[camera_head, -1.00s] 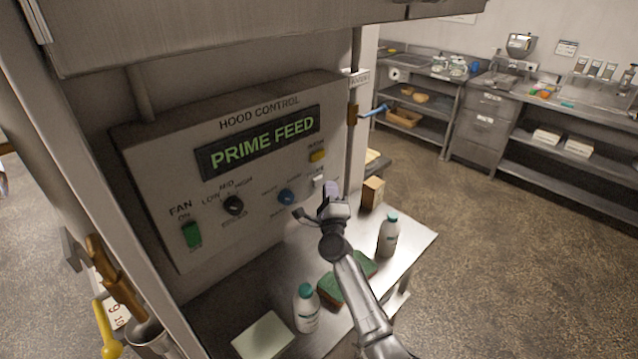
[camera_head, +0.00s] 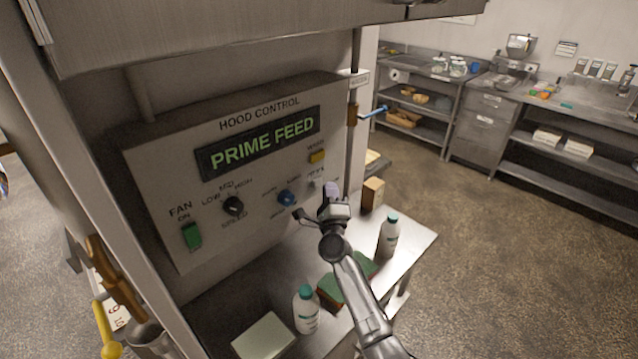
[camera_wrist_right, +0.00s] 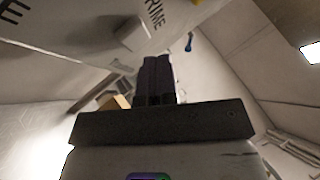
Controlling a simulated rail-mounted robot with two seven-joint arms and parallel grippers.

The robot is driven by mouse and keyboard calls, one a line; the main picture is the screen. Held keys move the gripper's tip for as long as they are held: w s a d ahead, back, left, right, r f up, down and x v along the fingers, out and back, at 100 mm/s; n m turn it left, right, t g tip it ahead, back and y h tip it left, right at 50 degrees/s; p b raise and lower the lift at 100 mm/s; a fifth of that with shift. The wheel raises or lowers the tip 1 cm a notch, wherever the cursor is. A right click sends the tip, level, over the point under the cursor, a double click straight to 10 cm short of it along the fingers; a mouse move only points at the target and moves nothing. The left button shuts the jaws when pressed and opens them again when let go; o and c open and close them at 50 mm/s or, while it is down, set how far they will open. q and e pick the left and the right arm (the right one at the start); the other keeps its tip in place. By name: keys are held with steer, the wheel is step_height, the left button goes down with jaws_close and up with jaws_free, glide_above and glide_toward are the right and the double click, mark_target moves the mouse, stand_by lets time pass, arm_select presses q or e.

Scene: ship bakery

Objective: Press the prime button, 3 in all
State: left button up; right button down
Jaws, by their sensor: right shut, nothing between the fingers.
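The hood control panel (camera_head: 262,228) is on the left, and its display (camera_head: 263,144) reads PRIME FEED. The small pale prime button (camera_head: 314,184) is at the panel's lower right, partly behind my right gripper. In the right wrist view the button (camera_wrist_right: 132,34) is a pale block beside the PRIME label. My right gripper (camera_head: 331,188) is shut and empty, just right of the button in the head view. In the wrist view its dark fingertips (camera_wrist_right: 157,66) appear apart from the button. My left gripper is not in view.
The panel also has a yellow button (camera_head: 317,157), a blue knob (camera_head: 286,197), a black fan knob (camera_head: 233,206) and a green switch (camera_head: 191,236).

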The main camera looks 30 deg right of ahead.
stand_by(0.3)
steer(key=shift+w, duration=0.2)
stand_by(0.4)
steer(key=shift+w+a+b, duration=0.1)
steer(key=shift+w+b, duration=0.15)
steer(key=shift+b, duration=0.15)
steer(key=shift+w, duration=0.1)
stand_by(0.4)
steer(key=shift+w+b, duration=0.3)
steer(key=shift+b, duration=0.1)
stand_by(0.6)
steer(key=shift+s+p, duration=0.7)
steer(key=shift+s, duration=0.15)
